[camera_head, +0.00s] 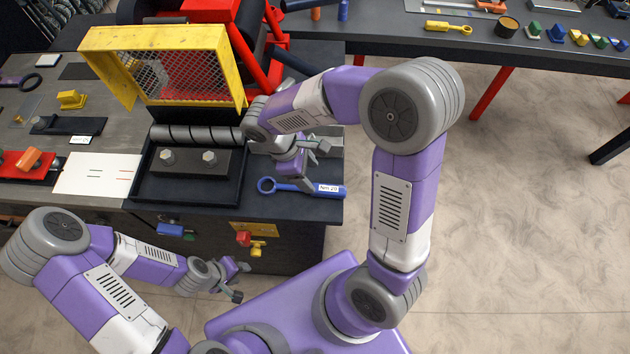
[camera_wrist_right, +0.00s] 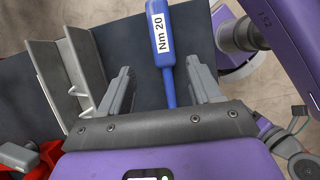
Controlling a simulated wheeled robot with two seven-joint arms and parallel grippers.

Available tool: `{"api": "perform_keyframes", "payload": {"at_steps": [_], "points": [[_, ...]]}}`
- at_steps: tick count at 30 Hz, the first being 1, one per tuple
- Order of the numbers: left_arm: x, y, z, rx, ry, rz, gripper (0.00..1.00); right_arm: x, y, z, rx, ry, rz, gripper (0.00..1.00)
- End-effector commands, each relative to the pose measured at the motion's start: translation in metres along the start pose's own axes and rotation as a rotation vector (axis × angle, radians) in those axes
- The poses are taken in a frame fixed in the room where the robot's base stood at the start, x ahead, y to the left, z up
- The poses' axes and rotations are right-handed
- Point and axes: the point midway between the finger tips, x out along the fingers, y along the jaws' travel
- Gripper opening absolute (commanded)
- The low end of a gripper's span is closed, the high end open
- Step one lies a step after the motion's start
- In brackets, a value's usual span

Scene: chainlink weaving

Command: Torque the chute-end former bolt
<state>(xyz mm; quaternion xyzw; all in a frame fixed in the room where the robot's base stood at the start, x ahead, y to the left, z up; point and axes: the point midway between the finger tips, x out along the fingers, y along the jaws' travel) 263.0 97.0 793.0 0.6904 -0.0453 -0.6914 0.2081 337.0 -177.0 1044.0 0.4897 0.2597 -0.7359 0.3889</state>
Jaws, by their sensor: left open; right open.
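Two grey hex-headed bolts, one on the left (camera_head: 168,157) and one on the right (camera_head: 209,157), stand on a dark former block (camera_head: 187,170). A blue torque wrench (camera_head: 297,187) with a white label lies on the dark bench top to their right. That gripper (camera_head: 308,165) is open, with the fingers apart from the wrench. My left gripper (camera_head: 238,281) is open and empty in front of the bench.
A dark spiral roller (camera_head: 195,133) lies behind the block, below a yellow mesh guard (camera_head: 165,65). A grey angled metal piece (camera_wrist_right: 60,80) is near the wrench. A white card (camera_head: 97,174) lies left of the block. A rear bench holds a yellow wrench (camera_head: 447,27).

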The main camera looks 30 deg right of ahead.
Motion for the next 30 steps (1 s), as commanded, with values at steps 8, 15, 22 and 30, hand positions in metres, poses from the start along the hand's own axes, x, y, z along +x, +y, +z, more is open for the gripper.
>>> {"api": "perform_keyframes", "payload": {"at_steps": [8, 15, 22, 30], "points": [[0.007, -0.003, 0.000, 0.000, -0.001, 0.000, 0.43, 0.041, -0.003, -0.002, -0.001, -0.001, -0.003, 0.64], [0.009, -0.004, 0.000, 0.000, -0.001, 0.000, 0.43, 0.058, -0.002, -0.002, 0.000, 0.002, -0.001, 0.64], [0.009, -0.003, 0.000, 0.000, -0.001, 0.000, 0.43, 0.057, -0.002, -0.002, 0.000, 0.002, 0.000, 0.55], [0.009, -0.003, 0.000, 0.000, -0.001, 0.000, 0.43, 0.057, -0.002, -0.002, 0.000, 0.002, 0.000, 0.13]]}}
